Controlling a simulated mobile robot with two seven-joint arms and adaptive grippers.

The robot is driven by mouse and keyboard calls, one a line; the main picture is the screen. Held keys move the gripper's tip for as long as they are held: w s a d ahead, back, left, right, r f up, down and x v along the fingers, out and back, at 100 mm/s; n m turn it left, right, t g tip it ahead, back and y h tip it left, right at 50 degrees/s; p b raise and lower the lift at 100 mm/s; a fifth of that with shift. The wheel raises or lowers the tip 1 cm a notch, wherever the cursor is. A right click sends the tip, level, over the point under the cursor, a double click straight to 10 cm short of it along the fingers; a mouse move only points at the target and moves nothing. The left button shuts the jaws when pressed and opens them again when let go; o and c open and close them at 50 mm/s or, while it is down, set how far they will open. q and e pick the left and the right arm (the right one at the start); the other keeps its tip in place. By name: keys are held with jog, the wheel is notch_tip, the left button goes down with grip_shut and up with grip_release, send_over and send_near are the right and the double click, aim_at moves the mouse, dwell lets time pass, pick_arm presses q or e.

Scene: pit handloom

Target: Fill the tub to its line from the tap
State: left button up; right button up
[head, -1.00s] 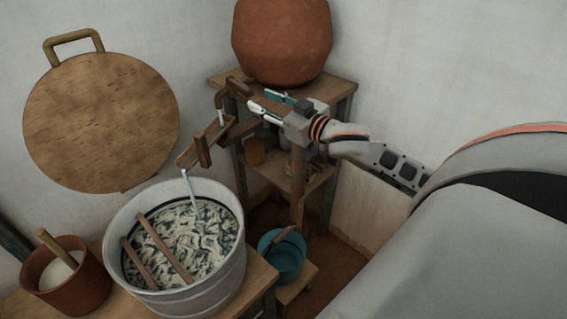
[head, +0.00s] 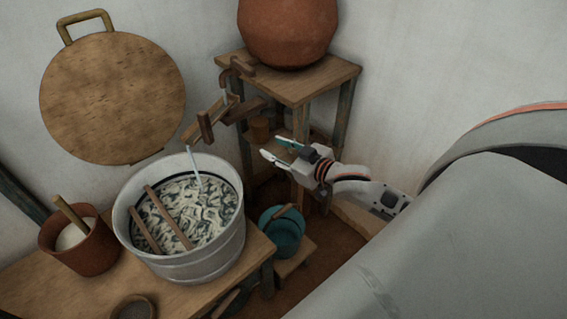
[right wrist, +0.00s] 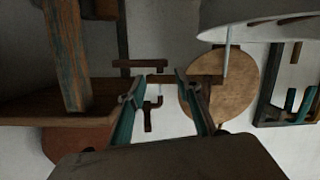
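The pale grey tub (head: 188,262) stands on a low wooden table. A dark line (head: 176,180) rings its inner wall, and the swirled dark-and-white liquid (head: 205,210) lies close below it at the far side. A thin stream (head: 194,165) falls into the tub from a wooden chute (head: 211,120). The wooden tap (head: 235,70) is at the big clay pot (head: 288,32), above the chute. My right gripper (head: 273,148) is open and empty, below and right of the tap, apart from it. Its spread fingers (right wrist: 160,105) show in the right wrist view. My left gripper is not in view.
A wooden stand (head: 300,85) carries the clay pot and a small brown cup (head: 260,128). A teal bucket (head: 280,240) sits low right of the tub. A brown pot (head: 82,255) stands left of it. A round board (head: 112,98) hangs on the wall.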

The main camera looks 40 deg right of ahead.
jog(key=s+a+f+g, duration=0.1)
jog(key=s+a+f, duration=0.1)
jog(key=s+f, duration=0.2)
jog(key=shift+f+p, duration=0.35)
jog(key=shift+a, duration=0.1)
jog(key=shift+c, duration=0.4)
